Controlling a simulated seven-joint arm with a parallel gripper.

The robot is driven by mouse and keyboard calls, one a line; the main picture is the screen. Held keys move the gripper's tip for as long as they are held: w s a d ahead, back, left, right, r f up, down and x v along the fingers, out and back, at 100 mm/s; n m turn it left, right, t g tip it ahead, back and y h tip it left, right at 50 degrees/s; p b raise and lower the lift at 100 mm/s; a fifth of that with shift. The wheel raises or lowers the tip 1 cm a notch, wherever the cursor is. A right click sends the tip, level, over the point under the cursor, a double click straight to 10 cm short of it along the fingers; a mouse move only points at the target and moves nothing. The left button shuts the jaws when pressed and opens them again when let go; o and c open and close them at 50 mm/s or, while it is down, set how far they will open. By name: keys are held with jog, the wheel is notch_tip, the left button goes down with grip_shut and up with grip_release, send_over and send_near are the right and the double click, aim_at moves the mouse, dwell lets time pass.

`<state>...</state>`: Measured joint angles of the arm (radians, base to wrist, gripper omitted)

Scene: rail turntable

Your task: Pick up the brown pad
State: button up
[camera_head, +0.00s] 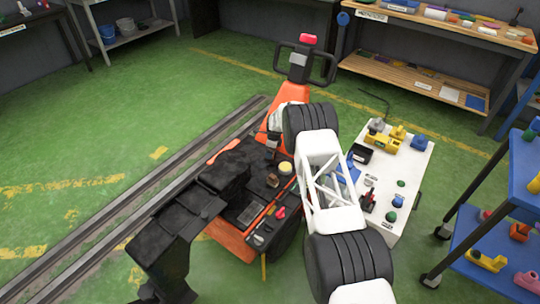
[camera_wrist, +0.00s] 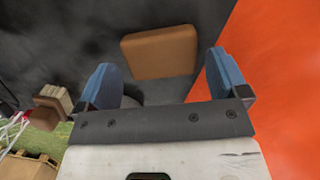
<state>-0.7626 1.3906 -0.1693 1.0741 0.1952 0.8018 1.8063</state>
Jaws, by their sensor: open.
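The brown pad (camera_wrist: 160,50) is a rounded, flat-topped block in the wrist view. It sits on or just above a dark surface, close to an orange panel. My gripper (camera_wrist: 160,63) is open, with one blue finger to the left of the pad and one to the right in the picture. The pad shows beyond and between the fingertips, apart from both; how far below them it lies I cannot tell. In the head view a small brown thing (camera_head: 272,180) on the black deck may be this pad. My fingers are hidden there behind my arm.
An orange and black cart (camera_head: 234,240) with a red-topped handle stands beside rails (camera_head: 130,205). A yellow-topped cylinder (camera_head: 286,168) is near the small brown thing. A white table (camera_head: 415,165) with several parts stands right. A blue shelf cart (camera_head: 522,190) is far right. Green floor is open left.

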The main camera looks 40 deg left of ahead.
jog(key=shift+a+f, duration=0.15)
jog(key=shift+f, duration=0.95)
jog(key=shift+c, duration=0.4)
jog(key=c, duration=0.7)
jog(key=shift+o, duration=0.2)
jog(key=shift+r, duration=0.1)
jog(key=shift+r, duration=4.9)
